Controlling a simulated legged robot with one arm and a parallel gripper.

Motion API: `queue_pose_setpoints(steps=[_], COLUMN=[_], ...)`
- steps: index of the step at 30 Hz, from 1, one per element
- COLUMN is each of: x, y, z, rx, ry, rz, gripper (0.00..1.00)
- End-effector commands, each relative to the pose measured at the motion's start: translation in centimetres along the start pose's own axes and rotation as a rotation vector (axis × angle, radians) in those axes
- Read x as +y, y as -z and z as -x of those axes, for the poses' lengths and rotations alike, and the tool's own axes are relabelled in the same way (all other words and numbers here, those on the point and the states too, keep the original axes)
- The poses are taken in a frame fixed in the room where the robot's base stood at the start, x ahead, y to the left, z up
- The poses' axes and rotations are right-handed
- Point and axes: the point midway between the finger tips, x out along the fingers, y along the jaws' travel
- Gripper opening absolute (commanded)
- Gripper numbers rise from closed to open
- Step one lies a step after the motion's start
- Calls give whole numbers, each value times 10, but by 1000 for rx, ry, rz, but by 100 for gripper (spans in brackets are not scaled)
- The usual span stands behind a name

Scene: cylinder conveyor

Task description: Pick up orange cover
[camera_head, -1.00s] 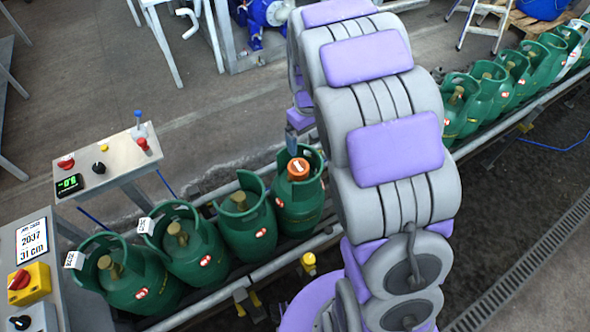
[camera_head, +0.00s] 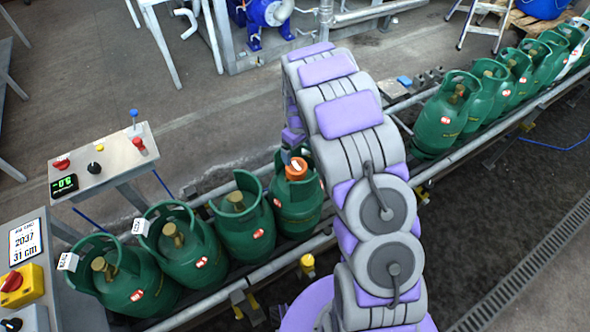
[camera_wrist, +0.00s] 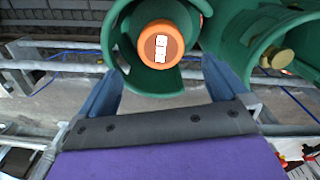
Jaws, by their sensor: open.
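The orange cover (camera_head: 296,170) sits on top of a green gas cylinder (camera_head: 298,205), inside its collar, on the conveyor left of my arm. In the wrist view the round orange cover (camera_wrist: 148,52) has a white label and is at the top centre, framed by the green collar. My gripper (camera_wrist: 162,75) is open, with one blue finger on each side of that collar and nothing held. In the head view only a bit of my gripper (camera_head: 288,148) shows at the cover's upper left; the arm hides the rest. I cannot tell whether the fingers touch the collar.
Several green cylinders with brass valves (camera_head: 172,232) stand to the left on the conveyor, and another row (camera_head: 485,90) stands at upper right. A neighbouring collar (camera_wrist: 265,35) is close on the right in the wrist view. A control panel (camera_head: 105,160) stands at left.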

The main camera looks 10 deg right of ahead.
Motion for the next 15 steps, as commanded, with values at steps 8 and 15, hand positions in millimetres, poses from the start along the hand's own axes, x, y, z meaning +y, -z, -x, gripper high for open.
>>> queue_pose_setpoints(steps=[8, 15], x=[-3, -4], y=[2, 5], z=[-49, -64], rx=[-3, -3], ry=[-4, -5], rz=[1, 0], gripper=[100, 100])
